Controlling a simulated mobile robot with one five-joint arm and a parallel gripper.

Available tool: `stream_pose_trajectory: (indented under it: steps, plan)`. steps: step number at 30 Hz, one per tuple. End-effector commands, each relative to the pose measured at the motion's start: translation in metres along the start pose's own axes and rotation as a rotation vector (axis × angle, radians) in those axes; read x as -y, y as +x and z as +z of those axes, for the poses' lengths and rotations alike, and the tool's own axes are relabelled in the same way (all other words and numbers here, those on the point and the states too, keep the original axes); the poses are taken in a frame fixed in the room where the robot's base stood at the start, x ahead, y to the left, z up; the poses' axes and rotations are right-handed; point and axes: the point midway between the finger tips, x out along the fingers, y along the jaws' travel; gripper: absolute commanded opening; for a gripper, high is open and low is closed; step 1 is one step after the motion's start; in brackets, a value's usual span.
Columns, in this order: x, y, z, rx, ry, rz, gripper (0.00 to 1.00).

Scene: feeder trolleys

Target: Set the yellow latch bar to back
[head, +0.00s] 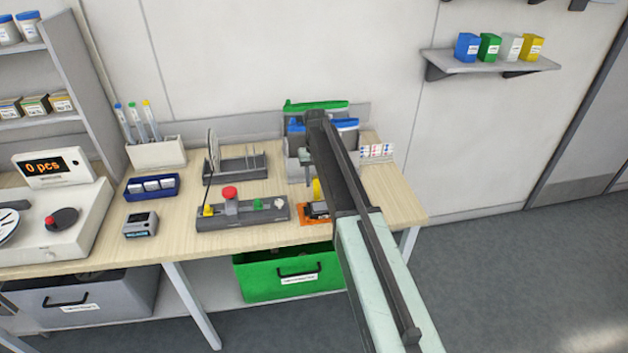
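A small upright yellow piece (317,190), which may be the yellow latch bar, stands by a dark block on an orange base (305,221) near the table's front edge. My arm partly covers this area. Another yellow part (208,210) sits at the foot of a thin black lever on a grey control box (240,214), so I cannot tell for certain which is the latch bar. My gripper (307,182) hangs below the arm's end, just left of the upright yellow piece in the picture. Its fingers are too small and dark to tell open from shut. Contact is unclear.
The control box also carries a red button (229,193) and a green knob (257,203). A grey rack with green and blue parts (318,105) stands behind my arm. A small display box (140,224) and blue tray (151,188) stand left. A green bin (270,285) is below.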

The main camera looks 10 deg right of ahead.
Motion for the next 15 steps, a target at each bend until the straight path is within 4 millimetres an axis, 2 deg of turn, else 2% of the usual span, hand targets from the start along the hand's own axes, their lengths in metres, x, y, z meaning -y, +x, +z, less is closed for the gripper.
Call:
stream_pose_trajectory:
  steps: [5,8,15]
  plan:
    - [0.0,-0.004,0.0,0.0,0.0,0.0,0.4]
    - [0.0,-0.014,0.0,0.0,0.0,0.0,0.4]
    - [0.0,-0.057,0.0,0.0,0.0,0.0,0.4]
